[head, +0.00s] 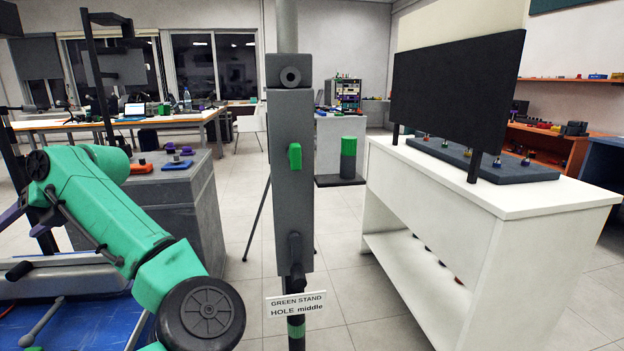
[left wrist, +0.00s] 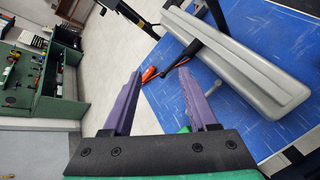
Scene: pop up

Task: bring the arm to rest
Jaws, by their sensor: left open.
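My left arm (head: 110,215) shows in the head view, green with dark joints, bent up from the bottom middle toward the left edge. In the left wrist view my left gripper (left wrist: 160,72) has two purple fingers spread apart with nothing between them. The fingers point over a white floor and the edge of a blue surface (left wrist: 215,125). In the head view, purple parts at the left edge may belong to this gripper, but this is not clear. My right arm and gripper are not in view.
A grey post (head: 293,180) with a sign (head: 296,305) reading "GREEN STAND HOLE middle" stands mid-view. A white table (head: 540,197) with a black panel (head: 455,85) stands right. A grey block (head: 185,195) stands behind my arm. Left wrist view: a grey bar (left wrist: 240,65) and orange object (left wrist: 150,74).

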